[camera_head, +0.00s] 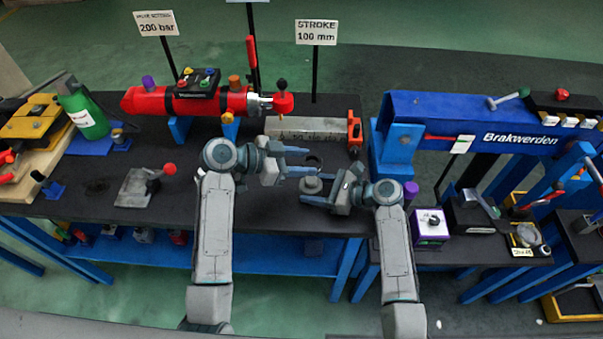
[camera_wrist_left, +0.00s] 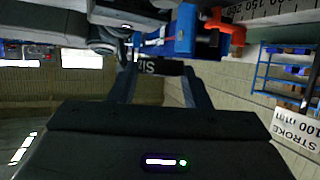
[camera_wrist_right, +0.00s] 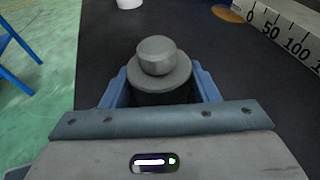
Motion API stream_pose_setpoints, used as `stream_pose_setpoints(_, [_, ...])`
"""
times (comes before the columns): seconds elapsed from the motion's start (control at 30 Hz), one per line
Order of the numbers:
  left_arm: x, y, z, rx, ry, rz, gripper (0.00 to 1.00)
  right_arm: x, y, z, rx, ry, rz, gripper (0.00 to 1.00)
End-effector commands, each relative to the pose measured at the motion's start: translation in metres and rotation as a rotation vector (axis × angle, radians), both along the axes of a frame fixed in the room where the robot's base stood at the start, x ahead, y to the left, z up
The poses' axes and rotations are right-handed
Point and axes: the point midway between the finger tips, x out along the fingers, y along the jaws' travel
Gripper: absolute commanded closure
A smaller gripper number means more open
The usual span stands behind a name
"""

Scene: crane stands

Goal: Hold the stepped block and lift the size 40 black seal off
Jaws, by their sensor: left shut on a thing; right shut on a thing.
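The grey stepped block (camera_head: 311,186) stands near the front edge of the dark table. My right gripper (camera_head: 318,190) is shut on it from the right. In the right wrist view the stepped block (camera_wrist_right: 157,58) sits between the fingers, its round upper step bare. The black seal (camera_head: 314,160) is a small dark ring, and my left gripper (camera_head: 306,161) is shut on it from the left. It appears above the block and apart from it. In the left wrist view a black piece with white letters (camera_wrist_left: 160,68) shows between the fingers.
A steel ruler bar (camera_head: 305,129) with a red-orange stop (camera_head: 355,133) lies behind the grippers. A red cylinder (camera_head: 190,100) lies at the back on blue supports. A blue Brakwerden frame (camera_head: 450,115) stands to the right. The table left of my left arm holds a lever fixture (camera_head: 140,187).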

Motion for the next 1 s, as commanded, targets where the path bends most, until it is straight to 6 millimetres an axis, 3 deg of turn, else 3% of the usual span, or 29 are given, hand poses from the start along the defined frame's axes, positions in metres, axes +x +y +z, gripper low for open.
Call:
stream_pose_setpoints(0.2, [0.000, 0.000, 0.021, 0.000, -0.001, 0.000, 0.79, 0.000, 0.000, -0.001, -0.002, 0.002, 0.000, 0.65])
stream_pose_setpoints(0.47, [0.000, 0.000, 0.022, 0.001, 0.002, -0.001, 0.79, 0.000, 0.000, -0.001, -0.002, 0.002, 0.000, 0.65])
stream_pose_setpoints(0.5, [0.000, 0.000, 0.022, 0.001, 0.002, -0.001, 0.79, 0.000, 0.000, -0.001, -0.002, 0.002, 0.000, 0.37])
stream_pose_setpoints(0.6, [0.000, 0.000, 0.022, 0.001, 0.001, -0.001, 0.79, 0.000, 0.000, -0.001, -0.001, 0.001, 0.000, 0.20])
stream_pose_setpoints(1.0, [0.000, 0.000, 0.022, 0.001, 0.001, -0.001, 0.79, -0.003, -0.009, 0.002, -0.002, 0.000, -0.001, 0.20])
